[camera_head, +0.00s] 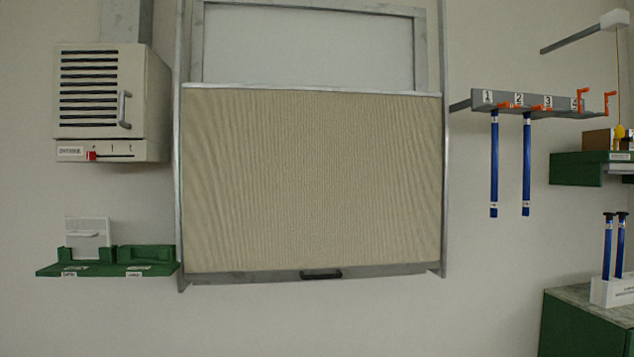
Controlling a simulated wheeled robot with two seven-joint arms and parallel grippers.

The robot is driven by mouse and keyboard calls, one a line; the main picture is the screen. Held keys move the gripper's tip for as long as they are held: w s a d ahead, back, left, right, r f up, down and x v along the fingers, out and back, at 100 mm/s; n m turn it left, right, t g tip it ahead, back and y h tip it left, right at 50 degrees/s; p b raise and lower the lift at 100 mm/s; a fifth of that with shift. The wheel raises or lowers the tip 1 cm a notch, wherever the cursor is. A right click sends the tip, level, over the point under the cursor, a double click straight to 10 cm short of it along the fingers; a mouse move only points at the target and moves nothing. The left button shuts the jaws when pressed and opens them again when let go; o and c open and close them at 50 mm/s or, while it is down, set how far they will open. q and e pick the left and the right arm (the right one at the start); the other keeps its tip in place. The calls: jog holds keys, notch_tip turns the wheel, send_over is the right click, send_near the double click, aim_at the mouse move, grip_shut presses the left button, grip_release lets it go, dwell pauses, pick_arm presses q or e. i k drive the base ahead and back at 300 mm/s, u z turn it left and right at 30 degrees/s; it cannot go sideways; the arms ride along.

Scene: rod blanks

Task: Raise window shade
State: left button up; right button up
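The window shade (312,180) is a beige, finely ribbed panel in a grey metal frame on the wall. It covers the lower and middle part of the window, from a pale top rail down to a grey bottom bar (240,276). A dark handle (321,273) sits at the middle of that bar. Above the shade, an uncovered strip of pale window pane (308,45) shows. Neither of my grippers is in the head view.
Left are a vented box (100,95) with a handle and a green shelf (105,268). Right are a numbered rack (530,104) with two hanging blue rods, a green shelf (575,168), and a cabinet (580,325) bearing a white holder (612,291). The wall below the shade is clear.

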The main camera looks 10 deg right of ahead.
aim_at(304, 181)
jog(key=z, duration=0.3)
jog(key=i, duration=0.3)
jog(key=z, duration=1.15)
jog(key=i, duration=1.55)
jog(key=u, duration=0.8)
jog(key=i, duration=0.55)
jog(key=u, duration=0.55)
